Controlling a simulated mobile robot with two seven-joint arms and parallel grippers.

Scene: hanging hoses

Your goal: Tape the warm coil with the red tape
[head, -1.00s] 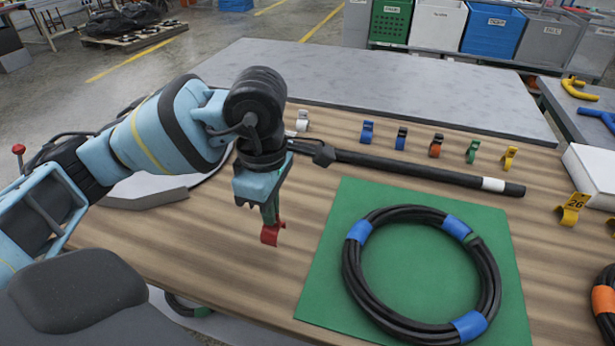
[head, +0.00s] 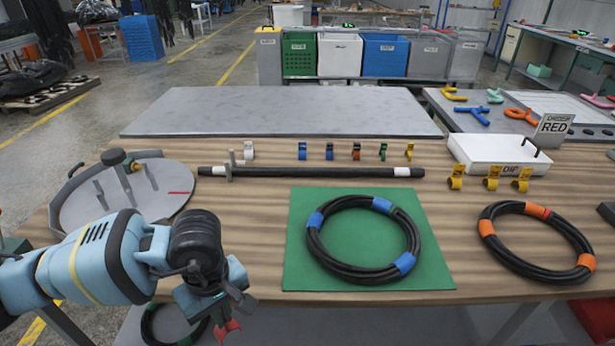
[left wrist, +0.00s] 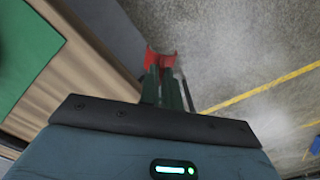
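My left gripper (head: 217,312) is shut on the red tape (head: 228,331), a small red clip-like piece; it is below and in front of the table's front edge. The left wrist view shows the red tape (left wrist: 160,58) at the tips of the green fingers, over the floor. A black coil with orange bands (head: 536,243), which has the warm colours, lies on the wood at the right; its top band looks redder. A black coil with blue bands (head: 363,238) lies on a green mat (head: 301,266). My right gripper is not in view.
A black rod (head: 320,173) lies across the table behind the mat. A row of small coloured clips (head: 355,151) stands behind it. A white tray (head: 494,155), yellow tags (head: 491,180) and an "UNDER RED" sign (head: 553,130) are at the right. A round grey fixture (head: 125,195) is at the left.

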